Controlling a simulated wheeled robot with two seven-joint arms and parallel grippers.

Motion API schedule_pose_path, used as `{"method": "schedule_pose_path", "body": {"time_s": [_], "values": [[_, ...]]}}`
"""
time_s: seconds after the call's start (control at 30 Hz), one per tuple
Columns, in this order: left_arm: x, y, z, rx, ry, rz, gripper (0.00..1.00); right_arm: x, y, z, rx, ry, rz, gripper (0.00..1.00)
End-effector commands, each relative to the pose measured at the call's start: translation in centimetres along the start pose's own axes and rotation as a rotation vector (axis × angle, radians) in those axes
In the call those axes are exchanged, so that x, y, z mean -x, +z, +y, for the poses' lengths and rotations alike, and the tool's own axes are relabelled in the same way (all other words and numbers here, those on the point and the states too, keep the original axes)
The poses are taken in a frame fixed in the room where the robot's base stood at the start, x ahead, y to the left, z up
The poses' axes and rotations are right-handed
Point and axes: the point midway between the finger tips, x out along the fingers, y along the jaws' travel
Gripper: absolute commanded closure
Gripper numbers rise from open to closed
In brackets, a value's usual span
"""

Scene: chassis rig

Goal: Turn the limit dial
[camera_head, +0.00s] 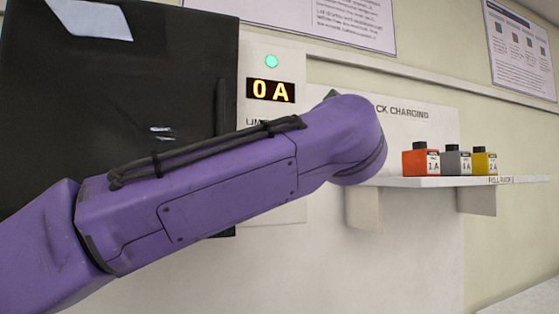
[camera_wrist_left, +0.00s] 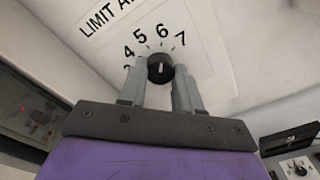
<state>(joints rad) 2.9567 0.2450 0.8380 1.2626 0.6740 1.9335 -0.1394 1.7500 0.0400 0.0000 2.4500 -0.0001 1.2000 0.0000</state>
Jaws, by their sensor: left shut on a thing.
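The limit dial (camera_wrist_left: 160,68) is a small black knob with a pale pointer line, on a white panel in the left wrist view. Printed numbers around it include 4, 5, 6 and 7, and the pointer line is roughly upright in that view. My left gripper (camera_wrist_left: 160,80) is shut on the dial, with one grey finger on each side. In the head view my purple left arm hides the dial and the gripper. The display (camera_head: 270,91) above reads 0 A, and a green lamp (camera_head: 271,61) is lit over it. My right gripper is not in view.
A white shelf (camera_head: 440,182) at the right holds an orange block (camera_head: 420,161), a grey block (camera_head: 455,162) and a yellow block (camera_head: 484,162). A dark glossy panel (camera_head: 90,90) stands at the left. Another small dial (camera_wrist_left: 296,168) shows at the lower right of the wrist view.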

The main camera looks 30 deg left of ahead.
Motion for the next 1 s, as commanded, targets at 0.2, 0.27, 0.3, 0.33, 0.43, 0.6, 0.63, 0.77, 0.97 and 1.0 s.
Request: {"method": "schedule_pose_path", "body": {"time_s": [0.2,0.27,0.3,0.33,0.43,0.6,0.63,0.77,0.97,1.0], "values": [[-0.1,-0.2,-0.3,-0.001,-0.004,0.006,0.41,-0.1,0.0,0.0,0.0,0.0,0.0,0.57],[-0.1,-0.1,-0.2,-0.001,-0.004,0.004,0.41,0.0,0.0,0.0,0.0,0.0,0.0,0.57],[-0.1,-0.1,-0.2,0.0,-0.003,0.004,0.41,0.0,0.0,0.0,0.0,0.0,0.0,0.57],[0.0,-0.1,-0.2,0.0,-0.003,0.003,0.41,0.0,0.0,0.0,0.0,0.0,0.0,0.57],[0.2,-0.1,-0.2,0.0,-0.002,0.001,0.41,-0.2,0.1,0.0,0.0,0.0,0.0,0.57],[2.9,-0.4,-0.5,0.002,-0.003,-0.001,0.41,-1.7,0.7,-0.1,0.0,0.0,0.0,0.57],[3.7,-0.4,-0.6,0.001,-0.002,-0.001,0.41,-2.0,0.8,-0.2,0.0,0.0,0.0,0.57],[6.9,-0.4,-0.5,0.001,-0.003,0.0,0.41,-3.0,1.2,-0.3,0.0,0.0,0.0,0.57],[9.9,-0.2,-0.3,0.0,-0.003,0.003,0.41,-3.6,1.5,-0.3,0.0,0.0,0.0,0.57],[10.1,-0.2,-0.3,0.0,-0.004,0.005,0.41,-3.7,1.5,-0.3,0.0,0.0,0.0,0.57]]}}
